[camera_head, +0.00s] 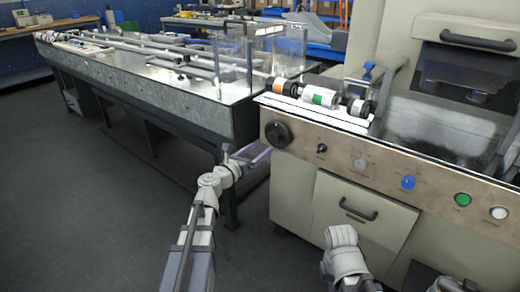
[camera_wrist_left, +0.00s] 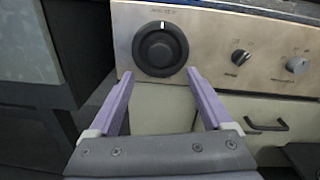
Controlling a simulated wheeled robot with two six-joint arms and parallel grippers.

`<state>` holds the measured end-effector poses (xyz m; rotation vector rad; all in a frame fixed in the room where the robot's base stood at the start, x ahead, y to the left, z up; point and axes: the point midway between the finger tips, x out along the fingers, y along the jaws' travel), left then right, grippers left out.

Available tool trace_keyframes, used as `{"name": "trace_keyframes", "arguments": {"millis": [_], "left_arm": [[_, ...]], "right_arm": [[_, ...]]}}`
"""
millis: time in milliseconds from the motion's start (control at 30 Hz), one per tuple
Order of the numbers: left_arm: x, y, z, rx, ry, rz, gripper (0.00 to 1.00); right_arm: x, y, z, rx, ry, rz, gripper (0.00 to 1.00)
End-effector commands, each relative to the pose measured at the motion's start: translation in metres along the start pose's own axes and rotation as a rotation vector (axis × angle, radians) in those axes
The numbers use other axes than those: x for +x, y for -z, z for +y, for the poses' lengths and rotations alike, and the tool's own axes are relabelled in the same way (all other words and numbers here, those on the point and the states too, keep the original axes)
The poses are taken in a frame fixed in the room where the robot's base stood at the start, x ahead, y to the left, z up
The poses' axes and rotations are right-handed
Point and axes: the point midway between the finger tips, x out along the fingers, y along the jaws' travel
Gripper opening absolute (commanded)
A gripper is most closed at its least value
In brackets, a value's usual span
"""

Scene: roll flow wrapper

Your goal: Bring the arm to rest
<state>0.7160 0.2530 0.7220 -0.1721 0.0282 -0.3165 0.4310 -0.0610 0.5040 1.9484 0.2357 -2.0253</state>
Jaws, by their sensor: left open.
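My left arm reaches in from the bottom of the head view. Its gripper (camera_head: 256,156) is in front of the wrapper machine's left edge, below the large black knob (camera_head: 278,132). In the left wrist view the two purple fingers of the left gripper (camera_wrist_left: 159,76) are spread apart with nothing between them. The black knob (camera_wrist_left: 160,48) shows just beyond the fingertips; I cannot tell the exact gap. Light grey arm parts of mine show at the bottom of the head view, but no right gripper fingers are visible.
The machine's panel carries a blue button (camera_head: 408,182), a green button (camera_head: 462,199) and a white button (camera_head: 499,213). A roll (camera_head: 320,96) lies on top. A drawer handle (camera_head: 358,210) sticks out below. A long metal conveyor table (camera_head: 150,84) stands left; the floor (camera_head: 90,210) before it is clear.

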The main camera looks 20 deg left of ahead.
Motion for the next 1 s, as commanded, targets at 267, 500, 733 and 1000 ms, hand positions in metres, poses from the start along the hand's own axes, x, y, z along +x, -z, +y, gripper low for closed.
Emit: {"name": "trace_keyframes", "arguments": {"millis": [267, 500, 733, 1000], "left_arm": [[0.002, 0.003, -0.006, 0.026, 0.014, 0.011, 0.84], [0.006, 0.068, -0.11, 0.553, 0.306, 0.195, 0.84], [-0.049, 0.18, -0.222, 1.374, 0.912, 0.361, 0.84], [-0.147, 0.256, -0.249, 2.056, 1.729, 0.369, 0.84]], "right_arm": [[0.0, 0.0, 0.0, 0.0, 0.0, 0.0, 0.0], [0.0, 0.0, 0.0, 0.0, 0.0, 0.0, 0.0], [0.0, 0.0, 0.0, 0.0, 0.0, 0.0, 0.0], [0.0, 0.0, 0.0, 0.0, 0.0, 0.0, 0.0]]}}
